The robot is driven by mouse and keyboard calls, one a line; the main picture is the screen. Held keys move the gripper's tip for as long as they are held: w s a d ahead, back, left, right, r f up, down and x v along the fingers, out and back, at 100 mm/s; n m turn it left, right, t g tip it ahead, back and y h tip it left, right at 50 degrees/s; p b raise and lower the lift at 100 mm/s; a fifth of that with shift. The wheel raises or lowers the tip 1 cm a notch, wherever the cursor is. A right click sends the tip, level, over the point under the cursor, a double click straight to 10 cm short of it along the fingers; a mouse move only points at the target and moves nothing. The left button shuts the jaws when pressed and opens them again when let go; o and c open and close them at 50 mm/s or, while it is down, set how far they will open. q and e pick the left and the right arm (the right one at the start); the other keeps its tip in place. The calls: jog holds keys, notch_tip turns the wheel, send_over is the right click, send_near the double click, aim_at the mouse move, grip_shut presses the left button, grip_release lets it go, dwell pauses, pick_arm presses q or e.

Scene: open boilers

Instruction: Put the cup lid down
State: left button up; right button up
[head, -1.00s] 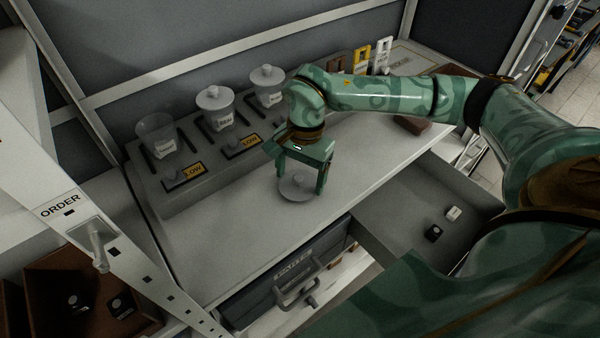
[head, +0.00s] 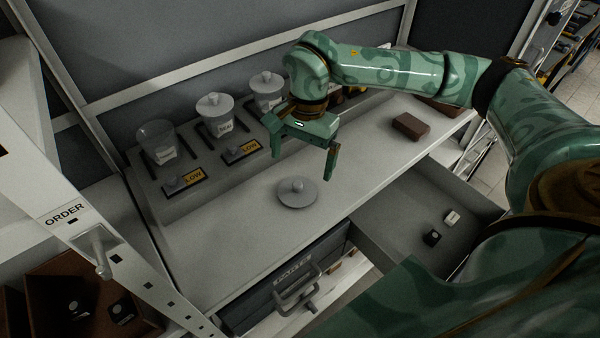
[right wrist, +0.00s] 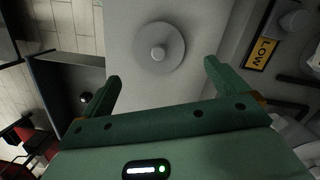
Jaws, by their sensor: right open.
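The cup lid (head: 297,193) is a round grey disc with a small knob. It lies flat on the grey counter (head: 220,235), near its front edge. It also shows in the right wrist view (right wrist: 158,48), beyond the fingertips. My right gripper (head: 305,163) is open and empty, above and behind the lid and apart from it. Its two spread fingers show in the right wrist view (right wrist: 162,72). One cup without a lid (head: 158,140) stands at the left of the raised ledge. My left gripper is not in view.
Two lidded cups (head: 215,115) (head: 268,92) stand on the ledge behind, with yellow LOW labels (head: 194,175) in front. A brown block (head: 411,126) lies at the counter's right. An open drawer (head: 385,235) holds a dark and a white small item. The counter left of the lid is clear.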

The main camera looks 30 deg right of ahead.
jog(key=r, duration=0.5)
jog(key=shift+w+d+r, duration=0.2)
jog(key=shift+d+r, duration=0.05)
jog(key=shift+d, duration=0.1)
